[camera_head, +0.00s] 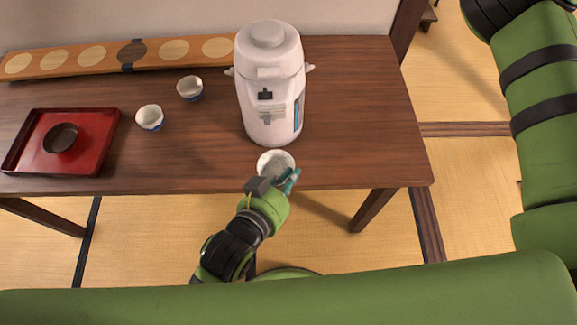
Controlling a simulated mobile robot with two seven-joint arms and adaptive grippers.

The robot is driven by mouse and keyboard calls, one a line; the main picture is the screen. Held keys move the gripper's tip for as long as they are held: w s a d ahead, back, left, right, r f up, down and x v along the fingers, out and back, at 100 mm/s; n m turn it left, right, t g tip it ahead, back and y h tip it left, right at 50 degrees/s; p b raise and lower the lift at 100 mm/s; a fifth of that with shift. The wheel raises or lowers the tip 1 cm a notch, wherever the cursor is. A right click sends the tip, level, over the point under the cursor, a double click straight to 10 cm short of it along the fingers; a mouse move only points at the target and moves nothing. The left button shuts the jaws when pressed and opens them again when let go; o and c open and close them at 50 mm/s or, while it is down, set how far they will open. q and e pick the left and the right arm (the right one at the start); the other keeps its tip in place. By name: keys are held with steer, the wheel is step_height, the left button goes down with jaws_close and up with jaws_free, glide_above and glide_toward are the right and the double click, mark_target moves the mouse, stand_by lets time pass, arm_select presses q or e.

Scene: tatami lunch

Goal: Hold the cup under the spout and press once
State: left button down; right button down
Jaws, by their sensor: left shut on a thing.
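A white cup (275,160) is at the front edge of the table, just in front of the white dispenser (269,88). My left gripper (284,182) is shut on the near side of this cup. The cup's opening faces up. The dispenser stands upright, with a round lid on top and a dark spot on its front. Its spout is hard to make out from above, so I cannot tell whether the cup is right under it. My right gripper is out of view; only my right arm shows at the right edge.
Two more cups, one nearer (149,118) and one farther (190,88), stand left of the dispenser. A red tray (28,148) holds a dark bowl (61,138). A long board with pale discs (57,60) lies along the back. The wooden table (360,110) is clear right of the dispenser.

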arm_select(q)
steer(key=shift+s+p, duration=0.5)
steer(key=shift+s, duration=1.8)
